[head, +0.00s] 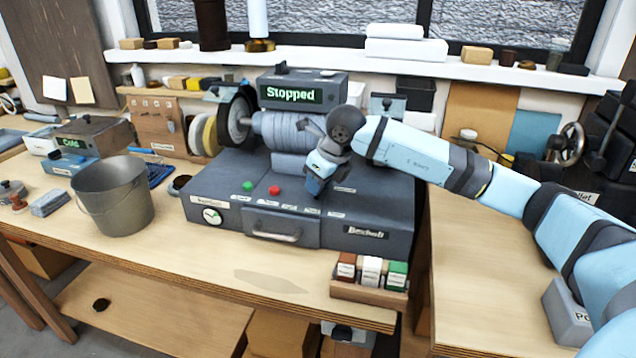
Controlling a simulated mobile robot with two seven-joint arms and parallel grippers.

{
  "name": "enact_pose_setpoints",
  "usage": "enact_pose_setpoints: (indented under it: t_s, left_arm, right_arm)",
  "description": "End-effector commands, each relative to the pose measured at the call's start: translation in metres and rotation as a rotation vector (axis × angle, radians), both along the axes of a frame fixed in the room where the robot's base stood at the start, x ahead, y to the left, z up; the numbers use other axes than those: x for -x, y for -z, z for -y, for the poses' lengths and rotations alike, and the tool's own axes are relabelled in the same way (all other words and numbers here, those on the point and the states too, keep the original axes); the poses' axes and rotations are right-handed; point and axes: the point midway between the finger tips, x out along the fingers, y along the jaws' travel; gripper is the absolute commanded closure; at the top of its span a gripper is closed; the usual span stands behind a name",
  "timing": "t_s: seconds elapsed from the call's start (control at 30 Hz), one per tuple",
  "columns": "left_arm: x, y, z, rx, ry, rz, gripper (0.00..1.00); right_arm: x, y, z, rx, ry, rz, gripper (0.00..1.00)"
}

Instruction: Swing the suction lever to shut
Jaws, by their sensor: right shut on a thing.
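The grey bench machine (350,215) stands on the wooden bench, with a round grinding wheel at its left and a screen (290,95) reading "Stopped" above. My right gripper (315,188) points down at the machine's top panel, right of the red button (274,190) and green button (248,186). It is shut on a small part there, which I take to be the suction lever. The gripper hides most of that part, so its angle cannot be told. Small white labels lie along the panel's front edge. My left gripper is not in view.
A grey metal bucket (112,197) stands left of the machine. A wooden tray (368,293) with small red, white and green boxes sits at the front right. A shelf (470,69) runs behind. The bench front below the machine is mostly clear.

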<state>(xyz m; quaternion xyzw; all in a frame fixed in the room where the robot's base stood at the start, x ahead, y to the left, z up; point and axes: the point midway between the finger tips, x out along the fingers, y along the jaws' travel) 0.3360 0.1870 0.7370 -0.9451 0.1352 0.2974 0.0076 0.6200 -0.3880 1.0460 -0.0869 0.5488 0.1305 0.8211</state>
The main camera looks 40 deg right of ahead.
Motion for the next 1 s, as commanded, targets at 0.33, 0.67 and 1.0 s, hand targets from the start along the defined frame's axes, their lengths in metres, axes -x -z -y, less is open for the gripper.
enact_pose_setpoints:
  t_s: [0.33, 0.67, 1.0]
  left_arm:
    - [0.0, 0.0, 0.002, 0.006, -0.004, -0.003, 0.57]
    - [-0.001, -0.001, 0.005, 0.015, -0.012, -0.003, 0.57]
    - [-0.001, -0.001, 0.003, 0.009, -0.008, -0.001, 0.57]
  right_arm:
    - [-0.001, -0.002, 0.0, -0.001, 0.0, 0.004, 0.64]
    - [0.0, -0.001, 0.0, -0.001, 0.0, 0.002, 0.5]
    - [0.016, -0.045, 0.006, 0.001, 0.001, 0.006, 0.5]
